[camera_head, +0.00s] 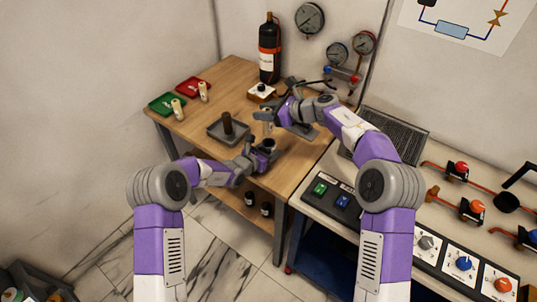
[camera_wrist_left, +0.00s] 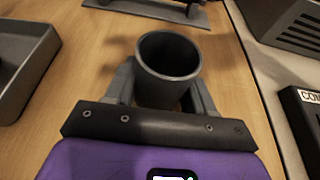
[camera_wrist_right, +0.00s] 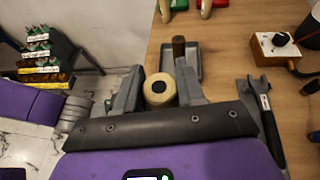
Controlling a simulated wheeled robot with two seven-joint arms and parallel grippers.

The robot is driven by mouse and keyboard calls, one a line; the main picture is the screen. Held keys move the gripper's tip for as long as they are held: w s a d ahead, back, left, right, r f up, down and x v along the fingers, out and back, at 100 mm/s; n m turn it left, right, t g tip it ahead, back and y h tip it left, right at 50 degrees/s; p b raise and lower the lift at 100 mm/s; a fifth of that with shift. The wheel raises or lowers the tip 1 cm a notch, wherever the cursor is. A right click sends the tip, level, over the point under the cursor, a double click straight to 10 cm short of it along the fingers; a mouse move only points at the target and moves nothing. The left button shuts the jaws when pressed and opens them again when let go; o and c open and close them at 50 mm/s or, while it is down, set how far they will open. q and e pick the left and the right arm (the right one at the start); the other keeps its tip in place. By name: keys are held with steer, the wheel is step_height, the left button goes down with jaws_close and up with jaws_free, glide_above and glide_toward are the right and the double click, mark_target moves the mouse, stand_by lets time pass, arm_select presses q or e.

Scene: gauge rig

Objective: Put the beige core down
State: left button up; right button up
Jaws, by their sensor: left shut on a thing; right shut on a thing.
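The beige core (camera_wrist_right: 159,98), a short cylinder with a dark centre, is between the fingers of my right gripper (camera_wrist_right: 159,88), which is shut on it. In the head view the core (camera_head: 267,115) is above the wooden table, right of the grey tray. My left gripper (camera_wrist_left: 165,88) is shut on a dark grey hollow cup (camera_wrist_left: 168,72), open end up and empty-looking inside. In the head view the cup (camera_head: 269,144) is below and close to the core. I cannot tell whether the cup touches the table.
A grey tray (camera_head: 213,131) holds an upright brown cylinder (camera_head: 227,122). Two beige cylinders (camera_head: 203,92) (camera_head: 177,109) stand by the red (camera_head: 193,87) and green (camera_head: 160,104) trays. A switch box (camera_head: 262,91) and a black bottle (camera_head: 269,50) stand behind. Bare wood lies between them.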

mark_target(266, 128)
steer(key=f, duration=0.7)
steer(key=shift+d, duration=0.2)
steer(key=shift+f, duration=2.2)
steer(key=shift+f, duration=0.1)
steer(key=o, duration=0.8)
steer(key=shift+c, duration=0.2)
steer(key=shift+d+r, duration=0.15)
steer(key=shift+r, duration=0.05)
steer(key=v, duration=1.1)
steer(key=shift+s, duration=0.4)
